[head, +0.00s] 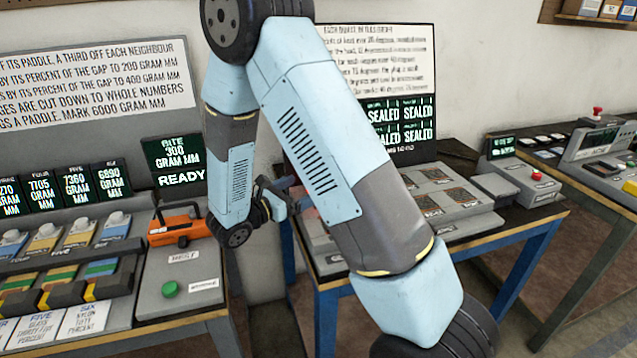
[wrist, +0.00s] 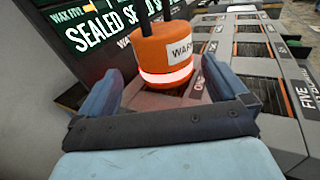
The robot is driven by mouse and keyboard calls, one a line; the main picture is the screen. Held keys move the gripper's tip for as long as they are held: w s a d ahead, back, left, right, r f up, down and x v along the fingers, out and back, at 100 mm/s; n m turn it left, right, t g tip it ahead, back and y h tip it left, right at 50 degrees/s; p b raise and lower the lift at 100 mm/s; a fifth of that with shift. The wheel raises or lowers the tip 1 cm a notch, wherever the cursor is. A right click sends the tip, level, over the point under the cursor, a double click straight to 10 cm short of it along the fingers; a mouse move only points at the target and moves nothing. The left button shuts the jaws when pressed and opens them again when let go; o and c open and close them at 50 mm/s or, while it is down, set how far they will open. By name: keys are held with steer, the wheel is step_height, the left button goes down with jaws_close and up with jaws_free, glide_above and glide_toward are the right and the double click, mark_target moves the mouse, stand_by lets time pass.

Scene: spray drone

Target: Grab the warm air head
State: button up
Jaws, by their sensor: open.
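The warm air head is an orange cylinder (wrist: 163,55) with a white label reading "WAR" and a glowing band near its base. In the wrist view it stands upright just beyond and between the fingers of my gripper (wrist: 165,90), with a dark cable or rod rising from its top. My gripper is open, with one blue finger on each side, and I see no clear contact with the head. In the head view my gripper (head: 292,197) is partly hidden behind my own arm, and the warm air head cannot be made out there.
A grey bench unit with slotted panels (wrist: 250,75) lies right of the head, and a dark "SEALED" display (wrist: 95,30) stands behind it. In the head view an orange tool (head: 175,225) sits on the left bench. Another bench with a control box (head: 525,183) is at right.

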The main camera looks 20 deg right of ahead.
steer(key=shift+s+x, duration=0.2)
steer(key=shift+x, duration=3.75)
steer(key=shift+d, duration=0.1)
steer(key=shift+c, duration=0.4)
steer(key=c, duration=1.3)
steer(key=shift+r, duration=0.1)
